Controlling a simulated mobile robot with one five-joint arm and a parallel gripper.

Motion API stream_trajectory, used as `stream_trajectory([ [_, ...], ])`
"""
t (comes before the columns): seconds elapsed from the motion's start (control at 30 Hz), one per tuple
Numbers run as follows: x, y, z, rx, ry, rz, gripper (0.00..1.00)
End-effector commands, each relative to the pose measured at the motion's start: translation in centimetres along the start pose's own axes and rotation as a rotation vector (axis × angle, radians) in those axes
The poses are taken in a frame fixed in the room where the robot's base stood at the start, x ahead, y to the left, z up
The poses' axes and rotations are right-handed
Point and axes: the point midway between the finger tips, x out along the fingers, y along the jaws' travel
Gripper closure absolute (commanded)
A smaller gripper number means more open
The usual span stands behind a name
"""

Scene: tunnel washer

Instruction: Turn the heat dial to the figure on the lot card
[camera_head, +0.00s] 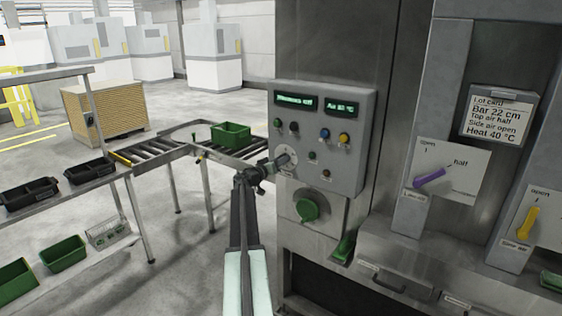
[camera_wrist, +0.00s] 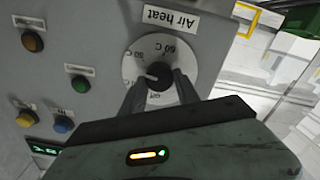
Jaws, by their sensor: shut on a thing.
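The heat dial (camera_wrist: 135,62) is a round pale disc with temperature marks around its rim, under an upside-down "Air heat" label (camera_wrist: 171,19) in the wrist view. It also shows on the grey control box in the head view (camera_head: 286,156). My gripper (camera_wrist: 158,80) is shut on the dial's centre knob, with a finger on each side; it shows in the head view too (camera_head: 268,168). The fingers hide part of the dial face. The lot card (camera_head: 497,116) reads "Heat 40 °C". A small green display (camera_head: 341,106) starts with "Air"; its figure looks like 40 °C but is small.
Coloured buttons (camera_head: 325,134) sit close to the dial on the control box (camera_head: 352,165). A green round knob (camera_head: 307,207) is below. A purple lever (camera_head: 430,178) and a yellow lever (camera_head: 527,223) are at right. A roller conveyor with a green crate (camera_head: 231,133) stands at left.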

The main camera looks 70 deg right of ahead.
Motion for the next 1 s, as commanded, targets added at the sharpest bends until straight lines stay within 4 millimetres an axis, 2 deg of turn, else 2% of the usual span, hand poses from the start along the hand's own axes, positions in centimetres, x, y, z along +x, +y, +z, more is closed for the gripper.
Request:
stream_trajectory([
  [0.5, -0.08, -0.12, 0.24, -0.454, -0.005, 0.000, 1.00],
  [0.8, -0.07, -0.14, 0.28, -0.618, -0.006, 0.000, 1.00],
  [1.0, -0.06, -0.14, 0.30, -0.668, -0.006, 0.000, 1.00],
])
